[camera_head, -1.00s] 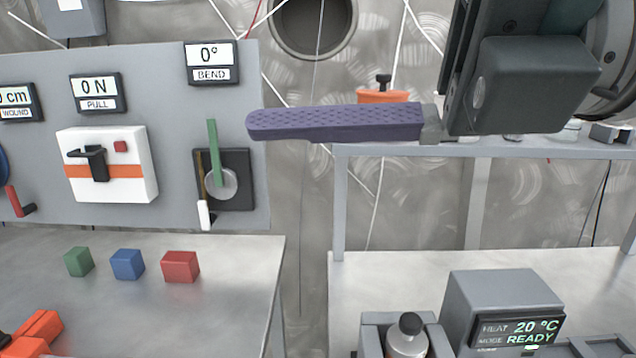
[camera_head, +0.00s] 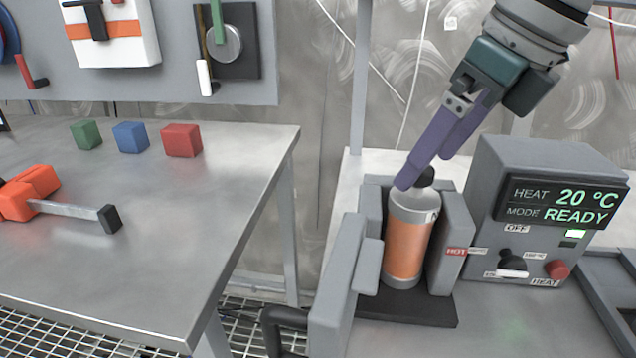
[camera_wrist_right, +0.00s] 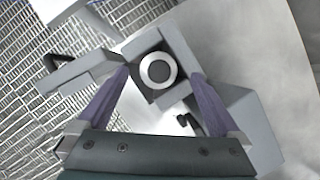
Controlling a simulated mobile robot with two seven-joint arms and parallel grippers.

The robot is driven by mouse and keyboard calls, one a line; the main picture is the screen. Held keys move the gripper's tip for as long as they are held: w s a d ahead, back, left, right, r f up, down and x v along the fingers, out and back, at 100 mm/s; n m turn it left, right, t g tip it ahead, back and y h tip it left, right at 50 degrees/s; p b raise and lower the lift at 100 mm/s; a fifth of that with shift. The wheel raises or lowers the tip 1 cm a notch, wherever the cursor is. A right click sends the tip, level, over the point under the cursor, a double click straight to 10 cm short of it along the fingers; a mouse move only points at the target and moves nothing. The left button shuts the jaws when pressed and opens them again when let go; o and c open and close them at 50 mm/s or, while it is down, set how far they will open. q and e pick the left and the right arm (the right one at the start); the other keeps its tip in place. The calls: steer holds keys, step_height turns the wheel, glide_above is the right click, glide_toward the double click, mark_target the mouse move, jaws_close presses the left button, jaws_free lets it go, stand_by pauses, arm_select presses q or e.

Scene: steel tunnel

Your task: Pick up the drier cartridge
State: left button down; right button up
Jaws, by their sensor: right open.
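The drier cartridge (camera_head: 407,245) is an orange cylinder with a silver top and a dark knob. It stands upright between the grey jaws of a heater clamp on the right bench. It also shows from above in the right wrist view (camera_wrist_right: 158,70), as a pale ring around a dark knob. My right gripper (camera_head: 424,172), with purple fingers, is open and empty. It points down at the cartridge's top, with one fingertip overlapping the silver top in the head view. In the wrist view the cartridge top lies between the two fingertips. Contact cannot be told. My left gripper is not in view.
A grey heater box (camera_head: 545,195) reading 20 °C and READY stands right of the cartridge. The left table (camera_head: 200,220) holds green, blue and red blocks (camera_head: 182,140) and an orange tool (camera_head: 35,190). A gap with grating floor separates the benches.

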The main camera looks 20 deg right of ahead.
mark_target(409, 226)
steer(key=x, duration=0.4)
steer(key=shift+s+a+f, duration=0.1)
jaws_close()
stand_by(0.7)
